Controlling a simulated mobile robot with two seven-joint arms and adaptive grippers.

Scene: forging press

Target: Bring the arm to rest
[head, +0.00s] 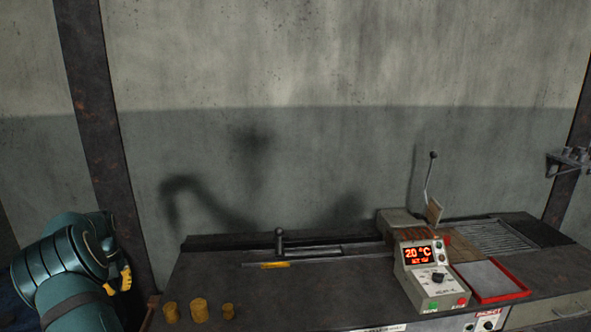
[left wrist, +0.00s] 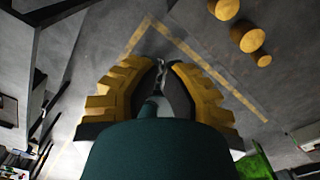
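My left arm comes in at the lower left of the head view, folded close beside the bench's left end. Its left gripper (head: 120,280) shows yellow fingers there, apart from the bench and the things on it. In the left wrist view the two yellow, dark-padded fingers of the left gripper (left wrist: 162,66) come together at their tips, with no held object to be seen. My right gripper is in neither view.
Three brass-coloured cylinders (head: 199,311) stand near the front left of the dark bench (head: 330,285). A control box (head: 434,275) reads about 20 °C, beside a lever (head: 430,180) and a red-rimmed tray (head: 520,284). The bench's middle is mostly clear.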

